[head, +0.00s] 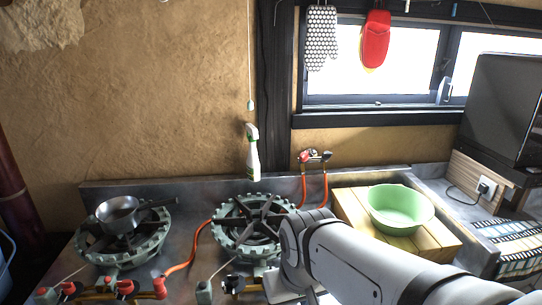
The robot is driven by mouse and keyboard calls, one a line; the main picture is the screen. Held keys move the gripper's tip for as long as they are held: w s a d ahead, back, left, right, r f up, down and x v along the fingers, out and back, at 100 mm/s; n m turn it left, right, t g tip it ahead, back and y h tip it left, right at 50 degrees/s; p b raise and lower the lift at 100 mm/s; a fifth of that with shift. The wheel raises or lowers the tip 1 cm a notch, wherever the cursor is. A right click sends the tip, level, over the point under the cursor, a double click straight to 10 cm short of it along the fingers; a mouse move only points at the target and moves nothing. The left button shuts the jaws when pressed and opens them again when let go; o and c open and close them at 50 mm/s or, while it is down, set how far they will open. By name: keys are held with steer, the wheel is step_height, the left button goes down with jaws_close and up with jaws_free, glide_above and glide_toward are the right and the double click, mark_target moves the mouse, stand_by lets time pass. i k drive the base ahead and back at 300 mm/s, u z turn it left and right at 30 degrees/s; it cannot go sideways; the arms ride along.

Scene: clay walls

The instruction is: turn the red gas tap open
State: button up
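A small gas fitting with a red tap (307,156) is mounted on the clay wall at the picture's centre, below the window's left corner. Orange hoses hang from it. Further red taps (125,287) sit on the burner pipe at the lower left front. My arm comes in from the lower right, and its end with my gripper (284,288) is low in front of the right burner, well below and apart from the wall fitting. The fingertips are not clearly visible, so its opening cannot be told.
A left burner (150,243) carries a small pan (122,214); the right burner (240,222) is bare. A green bowl (401,210) stands on a wooden block (351,211) at the right. A spray bottle (252,152) hangs left of the fitting. Mitts hang above.

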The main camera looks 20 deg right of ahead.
mark_target(304, 156)
steer(key=z, duration=2.1)
steer(key=k, duration=1.1)
steer(key=u, duration=1.1)
steer(key=i, duration=1)
steer(key=u, duration=0.05)
